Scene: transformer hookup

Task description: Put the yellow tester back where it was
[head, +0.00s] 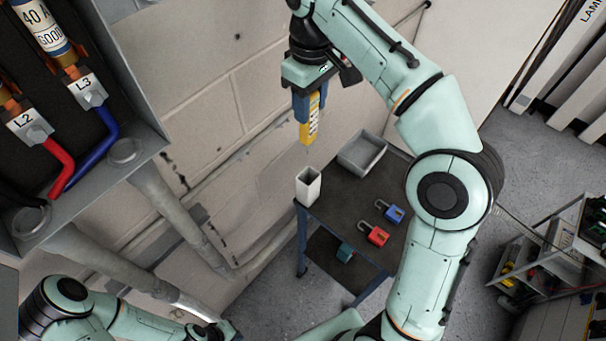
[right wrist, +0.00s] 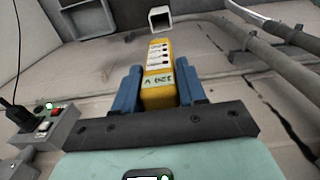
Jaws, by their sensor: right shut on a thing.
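The yellow tester (head: 312,118) hangs upright, tip down, in my right gripper (head: 308,108). In the right wrist view the tester (right wrist: 158,75) sits between the two blue fingers of the gripper (right wrist: 157,88), which are shut on it. A white open-topped square holder (head: 309,187) stands on the near left corner of a small dark table (head: 340,208). The tester is above the holder and apart from it. The holder also shows in the right wrist view (right wrist: 160,18), beyond the tester. My left arm is at the bottom left; its gripper (head: 222,331) is barely visible, its fingers unclear.
A grey tray (head: 362,153) sits at the table's back, with a red padlock (head: 374,236) and a blue padlock (head: 394,213) in front. An open electrical cabinet (head: 150,125) is at left. Conduits (head: 175,215) run along the wall. A cart (head: 545,255) stands at right.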

